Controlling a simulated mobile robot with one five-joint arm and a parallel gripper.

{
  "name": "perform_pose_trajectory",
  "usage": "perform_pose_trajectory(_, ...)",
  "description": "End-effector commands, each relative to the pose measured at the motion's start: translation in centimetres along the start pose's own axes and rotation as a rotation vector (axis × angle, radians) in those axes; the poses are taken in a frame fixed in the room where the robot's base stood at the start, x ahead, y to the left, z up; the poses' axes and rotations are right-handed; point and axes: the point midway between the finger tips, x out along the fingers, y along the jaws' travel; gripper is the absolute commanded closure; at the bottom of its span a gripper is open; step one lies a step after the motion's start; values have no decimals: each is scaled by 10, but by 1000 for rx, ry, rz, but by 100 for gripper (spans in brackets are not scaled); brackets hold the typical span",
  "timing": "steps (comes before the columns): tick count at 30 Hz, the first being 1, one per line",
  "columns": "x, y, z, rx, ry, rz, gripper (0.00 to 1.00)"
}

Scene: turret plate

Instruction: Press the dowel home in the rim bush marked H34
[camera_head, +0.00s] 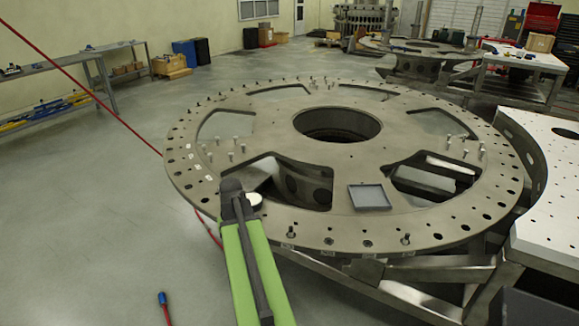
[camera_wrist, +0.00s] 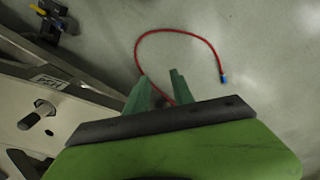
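The turret plate (camera_head: 445,225) is a large grey ring with a round centre opening and many holes along its rim. In the wrist view, a grey dowel (camera_wrist: 38,115) stands out of the rim at the left. A small white label (camera_wrist: 50,82) beside it looks like H34 upside down, but is hard to read. My gripper (camera_wrist: 158,77) has two green fingers with a gap between them and nothing held. It is right of the dowel, apart from it, over the floor side. In the head view, my green arm reaches the rim's near left; the fingertips cannot be made out.
Pins stand along the near rim, one (camera_head: 291,234) just right of my arm and one (camera_head: 405,239) farther right. A square grey tray (camera_head: 369,197) lies on the plate. A white perforated table (camera_head: 560,190) stands right. A red hose (camera_wrist: 185,32) lies on the floor.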

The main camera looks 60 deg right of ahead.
Motion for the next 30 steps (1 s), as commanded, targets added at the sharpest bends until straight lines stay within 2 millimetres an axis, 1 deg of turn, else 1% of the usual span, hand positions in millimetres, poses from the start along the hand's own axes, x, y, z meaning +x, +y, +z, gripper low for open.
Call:
perform_pose_trajectory(1,-52,30,-4,53,0,0,71)
perform_pose_trajectory(2,-64,46,-6,82,0,0,71)
perform_pose_trajectory(3,-80,67,-6,120,0,0,71)
perform_pose_trajectory(5,-102,98,-6,175,0,0,71)
perform_pose_trajectory(6,-114,117,-4,209,-1,0,71)
perform_pose_trajectory(9,-134,156,0,279,-2,0,71)
perform_pose_trajectory(12,-141,176,4,315,-2,0,71)
perform_pose_trajectory(13,-142,179,5,320,-2,0,71)
perform_pose_trajectory(15,-140,182,6,326,-2,0,71)
perform_pose_trajectory(20,-135,181,6,325,-2,0,71)
perform_pose_trajectory(26,-118,181,6,325,-2,0,71)
perform_pose_trajectory(30,-99,181,6,325,-2,0,71)
